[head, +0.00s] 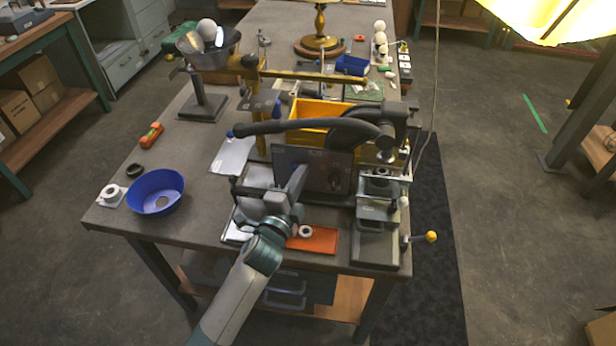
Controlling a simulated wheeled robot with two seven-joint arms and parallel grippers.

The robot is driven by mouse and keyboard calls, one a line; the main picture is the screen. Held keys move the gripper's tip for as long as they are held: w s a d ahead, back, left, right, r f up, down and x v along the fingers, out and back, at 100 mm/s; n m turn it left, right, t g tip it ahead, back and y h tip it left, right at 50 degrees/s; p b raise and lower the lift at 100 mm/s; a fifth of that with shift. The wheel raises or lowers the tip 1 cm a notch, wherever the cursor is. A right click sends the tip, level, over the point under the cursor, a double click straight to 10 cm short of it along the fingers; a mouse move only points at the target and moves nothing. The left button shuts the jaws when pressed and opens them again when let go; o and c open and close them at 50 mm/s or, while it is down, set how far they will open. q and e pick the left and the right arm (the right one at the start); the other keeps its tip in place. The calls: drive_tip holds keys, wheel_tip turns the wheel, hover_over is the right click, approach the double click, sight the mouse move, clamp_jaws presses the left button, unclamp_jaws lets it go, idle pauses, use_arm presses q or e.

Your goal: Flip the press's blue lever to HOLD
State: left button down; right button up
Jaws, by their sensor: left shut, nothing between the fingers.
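The press (377,212) stands at the table's front right corner, a grey machine with a lever ending in a yellow knob (431,237) on its right. A dark panel (318,170) with a round dial stands upright just left of it. I cannot make out a blue lever on the press for certain; the panel and my gripper may hide it. My left gripper (298,180) is shut and empty, in front of the panel's left part; whether it touches the panel I cannot tell. My right gripper is not in view.
A dark curved bar (270,127) passes above the panel, before a yellow bin (315,112). An orange tray (318,240) with a pale ring lies at the front edge. A blue bowl (155,190) sits at left. The left tabletop is partly clear.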

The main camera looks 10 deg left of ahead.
sight(291, 166)
use_arm(q)
drive_tip(key=shift+a+n+t+y+b, duration=0.25)
drive_tip(key=shift+a+n, duration=0.55)
drive_tip(key=shift+n, duration=0.55)
drive_tip(key=shift+a+n+t+y+b, duration=0.15)
drive_tip(key=shift+a+n+b, duration=0.15)
drive_tip(key=shift+a+n, duration=0.75)
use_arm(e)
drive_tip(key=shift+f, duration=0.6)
use_arm(q)
drive_tip(key=shift+d+n, duration=0.3)
